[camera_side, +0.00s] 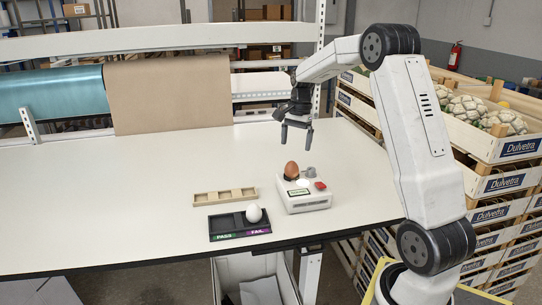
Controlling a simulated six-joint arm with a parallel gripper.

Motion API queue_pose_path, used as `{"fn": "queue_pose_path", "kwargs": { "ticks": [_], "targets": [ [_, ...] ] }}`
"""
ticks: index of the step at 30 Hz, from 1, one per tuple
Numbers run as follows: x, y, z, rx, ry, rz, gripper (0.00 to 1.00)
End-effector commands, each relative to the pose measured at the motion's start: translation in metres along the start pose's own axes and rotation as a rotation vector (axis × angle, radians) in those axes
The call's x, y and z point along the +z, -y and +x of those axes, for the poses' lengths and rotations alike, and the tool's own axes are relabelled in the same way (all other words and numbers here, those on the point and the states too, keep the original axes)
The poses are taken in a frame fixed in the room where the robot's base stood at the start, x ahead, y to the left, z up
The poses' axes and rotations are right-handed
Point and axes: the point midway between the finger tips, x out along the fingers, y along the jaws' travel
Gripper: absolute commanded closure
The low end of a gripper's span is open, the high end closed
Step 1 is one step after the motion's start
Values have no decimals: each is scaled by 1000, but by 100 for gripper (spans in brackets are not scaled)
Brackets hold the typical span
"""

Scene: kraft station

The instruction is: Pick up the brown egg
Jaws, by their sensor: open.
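The brown egg (291,170) stands upright on top of a small white device (303,198) with a red button and a small display, near the right side of the table. My gripper (296,144) is above the egg, fingers pointing down, open and empty. A gap shows between the fingertips and the egg. A white egg (254,213) sits in the FAIL side of a black tray (226,223) with a green PASS label and a purple FAIL label.
A beige wooden holder (224,197) with empty slots lies behind the black tray. The white table (110,200) is clear on the left. Rolls of brown paper (170,92) and teal material (50,92) hang at the back. Stacked wooden crates (500,150) stand at right.

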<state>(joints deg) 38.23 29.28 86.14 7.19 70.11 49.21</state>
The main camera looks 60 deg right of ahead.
Motion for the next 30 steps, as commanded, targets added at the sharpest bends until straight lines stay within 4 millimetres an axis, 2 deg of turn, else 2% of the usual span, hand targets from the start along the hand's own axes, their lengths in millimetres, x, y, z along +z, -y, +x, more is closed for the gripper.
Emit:
{"fn": "queue_pose_path", "kwargs": {
  "ticks": [5,12,22,30],
  "targets": [
    [0,0,6,1,1,-2,0],
    [1,0,24,1,1,-3,0],
    [2,1,32,1,1,-4,0],
    [5,2,60,3,2,-4,0]
  ]
}}
